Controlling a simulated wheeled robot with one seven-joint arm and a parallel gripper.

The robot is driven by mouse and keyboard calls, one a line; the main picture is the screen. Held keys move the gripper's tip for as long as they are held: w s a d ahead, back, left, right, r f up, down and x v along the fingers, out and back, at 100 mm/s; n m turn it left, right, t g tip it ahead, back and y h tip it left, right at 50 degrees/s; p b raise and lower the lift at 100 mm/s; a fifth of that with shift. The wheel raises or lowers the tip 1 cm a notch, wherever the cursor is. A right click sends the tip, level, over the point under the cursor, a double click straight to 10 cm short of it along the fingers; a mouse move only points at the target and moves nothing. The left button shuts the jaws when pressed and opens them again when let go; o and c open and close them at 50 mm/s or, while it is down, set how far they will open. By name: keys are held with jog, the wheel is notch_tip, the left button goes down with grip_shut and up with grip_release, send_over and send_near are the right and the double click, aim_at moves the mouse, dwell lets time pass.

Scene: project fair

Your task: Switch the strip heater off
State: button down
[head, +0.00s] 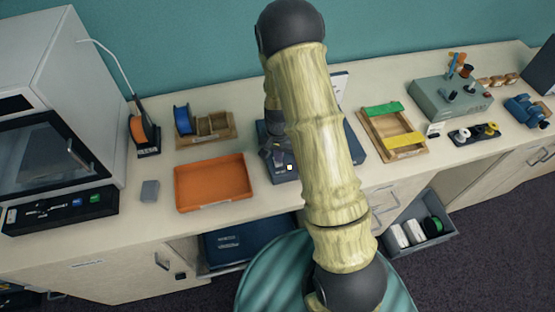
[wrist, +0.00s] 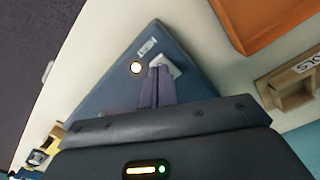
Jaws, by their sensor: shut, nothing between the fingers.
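The strip heater (head: 357,147) is a low dark blue-grey box in the middle of the counter, partly hidden behind my arm in the head view. In the wrist view its sloped top (wrist: 105,92) bears a small label, a glowing yellow-white lamp (wrist: 136,68) and a pale switch (wrist: 166,62). My gripper (head: 272,152) is over the left part of the heater. In the wrist view the gripper's fingers (wrist: 159,72) are together and empty, with their tips at the switch and partly covering it. I cannot tell whether they touch it or how the switch is tilted.
An orange tray (head: 213,183) lies just left of the heater. Behind it is a wooden holder (head: 207,127) with a blue spool. A wooden frame (head: 393,133) with green and yellow bars stands to the right. A white-cased machine (head: 75,90) fills the left end.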

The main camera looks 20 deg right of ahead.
jog(key=shift+f+b, duration=0.65)
jog(key=shift+f, duration=0.25)
dwell(0.6)
jog(key=shift+r, duration=0.1)
jog(key=shift+r+p, duration=2.65)
jog(key=shift+r, duration=0.8)
jog(key=s+r+n+t+b, duration=0.2)
jog(key=s+r+n+b, duration=0.3)
jog(key=s+r, duration=0.8)
jog(key=shift+s+r+n+t, duration=0.2)
jog(key=shift+s+n+t, duration=0.1)
jog(key=shift+s+n, duration=0.3)
jog(key=shift+d, duration=0.1)
